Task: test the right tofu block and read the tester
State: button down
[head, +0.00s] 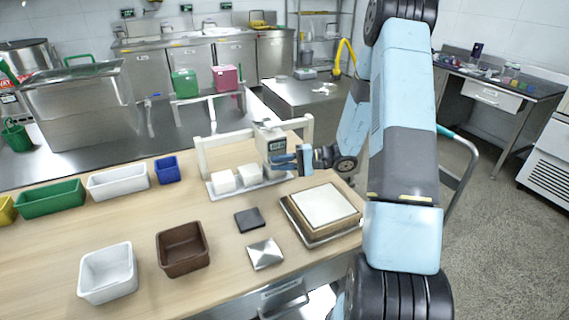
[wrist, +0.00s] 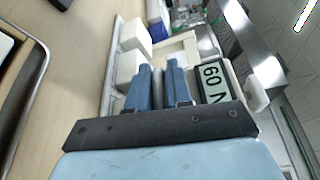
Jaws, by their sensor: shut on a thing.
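Two white tofu blocks stand on a light tray (head: 233,191), a left block (head: 223,181) and a right block (head: 250,174). In the wrist view, white blocks (wrist: 130,68) show left of the fingers. The pale tester (head: 270,143) has a grey display (wrist: 213,80); its sideways text looks like "60" and "N", partly cut off by my gripper body. My gripper (head: 290,161) comes from the right and is shut on the tester, at the right end of the tray. The fingers (wrist: 158,85) show in the wrist view. The tester's tip and any contact with tofu are hidden.
A cream frame (head: 201,158) stands behind the tray. A pressed slab on a framed tray (head: 325,208), a dark pad (head: 249,219) and a metal plate (head: 265,254) lie in front. Brown (head: 183,249) and white (head: 108,272) bins stand front left.

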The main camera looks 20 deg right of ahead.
jog(key=shift+s+d+f, duration=0.15)
jog(key=shift+d+f, duration=0.2)
jog(key=shift+d, duration=0.15)
jog(key=c, duration=1.2)
grip_release()
jog(key=shift+c, duration=0.2)
jog(key=shift+o, duration=0.3)
jog(key=shift+w+r, duration=0.1)
jog(key=shift+w, duration=0.1)
jog(key=v, duration=1.3)
jog(key=shift+d, duration=0.4)
